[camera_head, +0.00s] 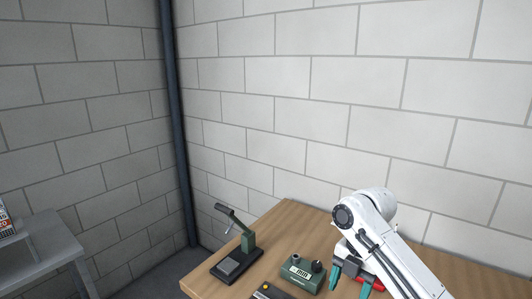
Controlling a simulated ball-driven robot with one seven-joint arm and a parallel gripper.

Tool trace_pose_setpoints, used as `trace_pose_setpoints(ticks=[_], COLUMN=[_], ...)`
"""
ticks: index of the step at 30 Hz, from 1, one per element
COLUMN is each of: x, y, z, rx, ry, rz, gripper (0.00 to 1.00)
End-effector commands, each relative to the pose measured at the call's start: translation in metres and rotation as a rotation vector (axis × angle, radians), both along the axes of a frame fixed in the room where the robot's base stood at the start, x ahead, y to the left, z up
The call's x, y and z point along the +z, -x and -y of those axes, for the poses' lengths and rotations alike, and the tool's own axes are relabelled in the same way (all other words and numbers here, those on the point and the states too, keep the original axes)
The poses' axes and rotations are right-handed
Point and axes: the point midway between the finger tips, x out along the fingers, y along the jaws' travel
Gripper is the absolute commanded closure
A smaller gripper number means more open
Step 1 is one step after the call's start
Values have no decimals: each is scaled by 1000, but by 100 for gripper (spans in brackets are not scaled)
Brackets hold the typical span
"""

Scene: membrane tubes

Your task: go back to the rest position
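My white arm reaches in from the lower right, over the wooden table (218,285). My gripper (350,284) hangs below its wrist and points down, with two teal fingers spread apart. I see nothing held between the fingers. The lower part of the gripper is close to the bottom edge of the picture. How high it is above the table I cannot tell.
A green lever press (247,243) stands at the table's left. A green box with knobs (301,272) stands left of my gripper. A dark device with a yellow button (268,291) is cut off below. A red thing (377,285) is partly hidden behind my gripper. A grey stand (48,240) is far left.

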Motion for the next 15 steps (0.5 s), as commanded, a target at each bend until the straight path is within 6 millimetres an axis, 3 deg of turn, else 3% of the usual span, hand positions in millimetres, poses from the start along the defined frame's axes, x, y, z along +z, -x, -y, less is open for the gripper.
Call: trace_pose_setpoints(ticks=[10,15], x=[-49,-87], y=[25,50], z=[-39,-62], rx=[-208,-415], ry=[-72,-125], rz=[1,-18], gripper=[36,36])
